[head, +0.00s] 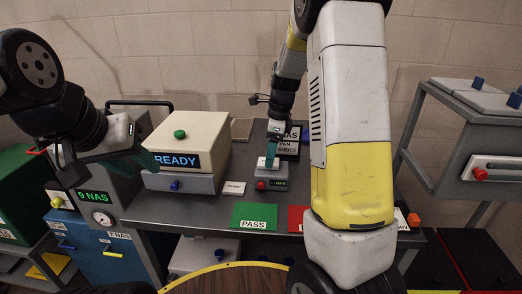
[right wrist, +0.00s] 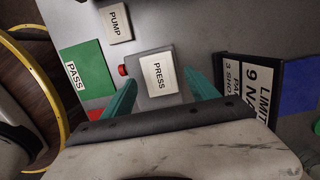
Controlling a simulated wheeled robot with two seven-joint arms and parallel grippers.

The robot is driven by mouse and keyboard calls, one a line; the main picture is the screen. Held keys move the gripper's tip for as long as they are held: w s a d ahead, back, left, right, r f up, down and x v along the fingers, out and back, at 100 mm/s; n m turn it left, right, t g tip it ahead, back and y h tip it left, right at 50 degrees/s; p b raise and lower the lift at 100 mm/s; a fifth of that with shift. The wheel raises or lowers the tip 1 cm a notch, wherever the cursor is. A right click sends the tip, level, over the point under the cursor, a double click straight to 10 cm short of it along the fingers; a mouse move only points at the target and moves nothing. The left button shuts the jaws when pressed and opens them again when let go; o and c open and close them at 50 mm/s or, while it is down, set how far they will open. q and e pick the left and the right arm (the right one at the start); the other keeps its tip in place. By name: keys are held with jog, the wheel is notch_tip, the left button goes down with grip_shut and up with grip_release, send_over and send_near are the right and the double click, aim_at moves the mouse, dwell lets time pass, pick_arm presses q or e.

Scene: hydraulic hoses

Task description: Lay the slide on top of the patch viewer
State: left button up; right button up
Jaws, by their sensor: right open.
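The patch viewer (head: 271,183) is a small grey box with a red button and a dark display, on the grey bench. A white slide marked PRESS (right wrist: 158,72) lies flat on its top, and it also shows in the head view (head: 268,162). In the right wrist view, the viewer's grey edge (right wrist: 140,66) shows around the slide. My right gripper (right wrist: 163,92) is open, its teal fingers spread to either side of the slide and viewer. My left gripper (head: 143,157) is at the left, in front of the READY box; its opening is unclear.
A slide marked PUMP (head: 234,188) lies left of the viewer. A green PASS mat (head: 254,216) and a partly hidden red mat (head: 296,218) lie in front. A black limit sign (right wrist: 258,88) stands behind the viewer. The cream READY box (head: 188,140) stands left.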

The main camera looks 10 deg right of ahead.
aim_at(275, 162)
notch_tip(275, 162, up, 10)
jog(key=d, duration=0.2)
jog(key=s+a+r+n+t, duration=0.2)
jog(key=s+r+n+t, duration=0.1)
jog(key=s+n, duration=0.8)
jog(key=s+a+r+n+t, duration=0.2)
jog(key=s+r+n, duration=0.1)
jog(key=s+n, duration=0.7)
jog(key=s, duration=0.3)
jog(key=shift+s+a+n+t, duration=0.15)
jog(key=shift+a+n+t, duration=0.05)
jog(key=shift+n+t, duration=0.2)
